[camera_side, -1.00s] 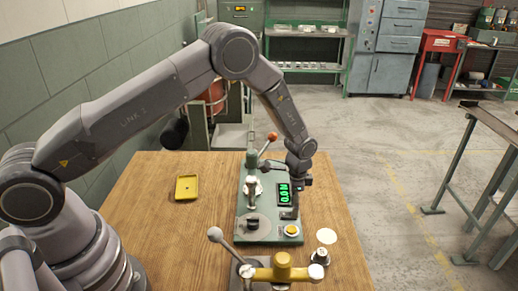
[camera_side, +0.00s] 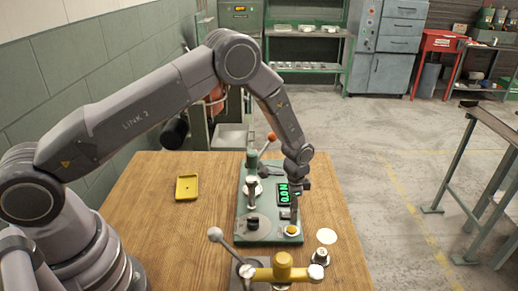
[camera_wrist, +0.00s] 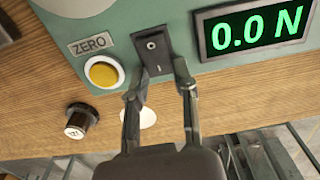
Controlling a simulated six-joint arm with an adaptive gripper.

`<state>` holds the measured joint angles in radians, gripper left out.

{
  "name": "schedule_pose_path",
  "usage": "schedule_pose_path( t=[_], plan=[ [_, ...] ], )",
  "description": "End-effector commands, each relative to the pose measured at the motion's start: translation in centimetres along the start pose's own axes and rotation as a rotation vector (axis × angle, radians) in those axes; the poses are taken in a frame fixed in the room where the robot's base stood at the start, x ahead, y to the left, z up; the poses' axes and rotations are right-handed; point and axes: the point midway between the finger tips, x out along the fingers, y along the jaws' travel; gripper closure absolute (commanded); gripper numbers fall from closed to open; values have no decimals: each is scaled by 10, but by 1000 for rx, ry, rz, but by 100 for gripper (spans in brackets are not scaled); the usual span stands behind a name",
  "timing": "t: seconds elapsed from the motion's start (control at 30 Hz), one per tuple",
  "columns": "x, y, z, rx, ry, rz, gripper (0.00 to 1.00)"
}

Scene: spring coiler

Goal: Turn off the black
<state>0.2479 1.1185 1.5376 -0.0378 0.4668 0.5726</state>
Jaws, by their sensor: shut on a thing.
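A black rocker switch (camera_wrist: 152,48) sits in a dark plate on the green machine (camera_wrist: 100,25), between the yellow ZERO button (camera_wrist: 103,73) and the display (camera_wrist: 253,30). The display is lit and reads 0.0 N in green. In the wrist view my gripper (camera_wrist: 160,72) has one finger on each side of the switch's lower part and is shut on it. In the side view my gripper (camera_side: 293,222) points down at the machine's near right corner, close to the yellow button (camera_side: 292,231). The arm partly hides the switch there.
A lever with an orange knob (camera_side: 271,136) rises at the machine's back. A yellow tray (camera_side: 187,188) lies on the wooden table (camera_side: 165,225). A yellow-armed fixture (camera_side: 283,266) stands in front. A small black-and-silver knob (camera_side: 326,236) and a pale disc (camera_wrist: 140,117) are close to the right.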

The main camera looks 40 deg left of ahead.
Motion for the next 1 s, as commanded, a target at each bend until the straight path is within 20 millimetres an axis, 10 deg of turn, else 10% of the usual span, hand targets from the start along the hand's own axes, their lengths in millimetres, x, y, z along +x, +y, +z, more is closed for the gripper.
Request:
schedule_pose_path(
  t=[0.53, 0.57, 0.63, 1.0],
  plan=[
    [-2, 1, 2, 0, 107, -5, 100],
    [-2, 1, 2, 0, 107, -5, 72],
    [-2, 1, 2, 0, 107, -5, 63],
    [-8, 0, 2, -1, 107, -6, 63]
  ],
)
